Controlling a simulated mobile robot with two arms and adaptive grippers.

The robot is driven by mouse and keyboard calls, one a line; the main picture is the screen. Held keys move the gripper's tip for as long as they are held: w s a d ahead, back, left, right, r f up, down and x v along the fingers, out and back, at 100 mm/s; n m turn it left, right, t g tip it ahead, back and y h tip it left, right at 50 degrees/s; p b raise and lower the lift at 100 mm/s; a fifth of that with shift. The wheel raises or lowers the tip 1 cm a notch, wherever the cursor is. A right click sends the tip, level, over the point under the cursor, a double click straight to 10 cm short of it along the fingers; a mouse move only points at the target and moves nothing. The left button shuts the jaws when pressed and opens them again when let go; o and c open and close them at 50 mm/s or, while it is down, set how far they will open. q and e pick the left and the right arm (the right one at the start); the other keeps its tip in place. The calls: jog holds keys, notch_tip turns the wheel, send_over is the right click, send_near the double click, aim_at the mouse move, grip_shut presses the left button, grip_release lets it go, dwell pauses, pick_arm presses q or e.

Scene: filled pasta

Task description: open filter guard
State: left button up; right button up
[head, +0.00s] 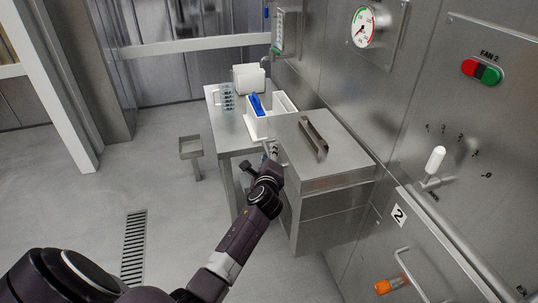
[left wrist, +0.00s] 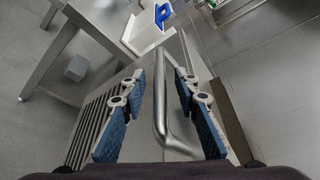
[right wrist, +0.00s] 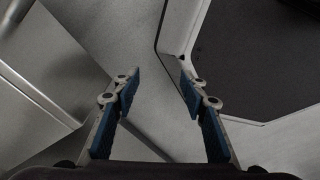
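A steel box (head: 340,178) on the wall side carries a bent strap handle (head: 313,138) on top. In the left wrist view a round steel bar handle (left wrist: 160,95) stands in front of a slotted face (left wrist: 97,125), which could be the filter guard. My left gripper (head: 273,152) is at the near left side of the box. Its open fingers (left wrist: 161,85) lie on either side of the bar, with gaps visible. My right gripper (right wrist: 157,85) is open and empty, and out of the head view. The guard's slots are hidden in the head view.
Behind the box, a steel table (head: 230,125) holds a white bin (head: 263,125) with a blue item (head: 257,103). A small pedestal (head: 190,148) stands on the floor. A door (head: 425,255) marked 2 has a handle at right. Floor at left is clear.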

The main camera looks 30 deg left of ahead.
pick_arm(q)
jog(key=shift+w+a+f, duration=0.1)
jog(key=shift+w+a, duration=0.1)
jog(key=shift+w, duration=0.1)
jog(key=shift+c, duration=0.3)
grip_shut()
